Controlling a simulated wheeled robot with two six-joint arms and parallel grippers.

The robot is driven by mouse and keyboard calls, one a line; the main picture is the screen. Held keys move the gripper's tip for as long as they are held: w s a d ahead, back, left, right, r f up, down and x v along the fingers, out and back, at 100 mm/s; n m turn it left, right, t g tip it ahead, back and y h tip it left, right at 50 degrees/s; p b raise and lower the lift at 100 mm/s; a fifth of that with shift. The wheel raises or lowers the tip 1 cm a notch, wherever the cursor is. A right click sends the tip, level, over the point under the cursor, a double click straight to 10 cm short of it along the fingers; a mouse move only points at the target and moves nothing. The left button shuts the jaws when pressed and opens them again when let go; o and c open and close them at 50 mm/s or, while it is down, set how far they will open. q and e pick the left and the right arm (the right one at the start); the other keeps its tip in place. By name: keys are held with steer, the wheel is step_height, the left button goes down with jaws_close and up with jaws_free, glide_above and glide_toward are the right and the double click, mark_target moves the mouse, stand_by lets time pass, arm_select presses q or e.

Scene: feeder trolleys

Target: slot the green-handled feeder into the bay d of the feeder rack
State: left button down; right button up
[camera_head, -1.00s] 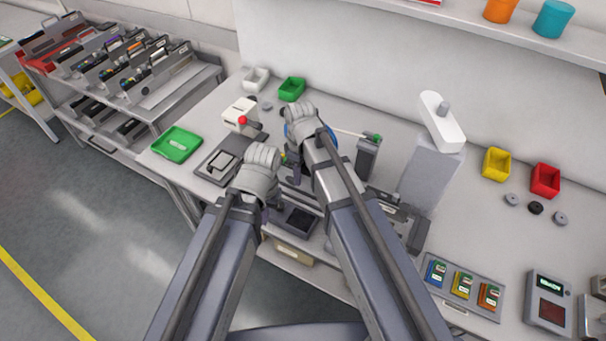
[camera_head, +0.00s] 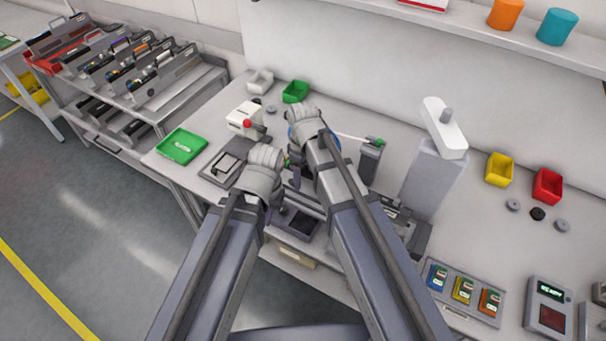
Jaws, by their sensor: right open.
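A small green part shows at the top of a grey upright piece (camera_head: 372,155) on the bench, right of my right arm; I cannot tell whether it is the green-handled feeder. Another bit of green shows between my two wrists, mostly hidden. A rack with several upright feeders (camera_head: 128,65) stands at the upper left; its bay letters are too small to read. My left gripper (camera_head: 276,200) is low over the bench front, its fingers largely hidden by its wrist. My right gripper (camera_head: 296,178) is open just beside it, partly hidden by its own arm.
A green tray (camera_head: 181,146) and a white device with a red knob (camera_head: 245,121) are left of my grippers. A grey column with a white top (camera_head: 436,165) stands to the right. A tray of coloured cartridges (camera_head: 463,290) is at the right front. Floor is clear at left.

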step_height(320, 180, up, 7)
steer(key=p, duration=0.6)
steer(key=shift+f, duration=0.1)
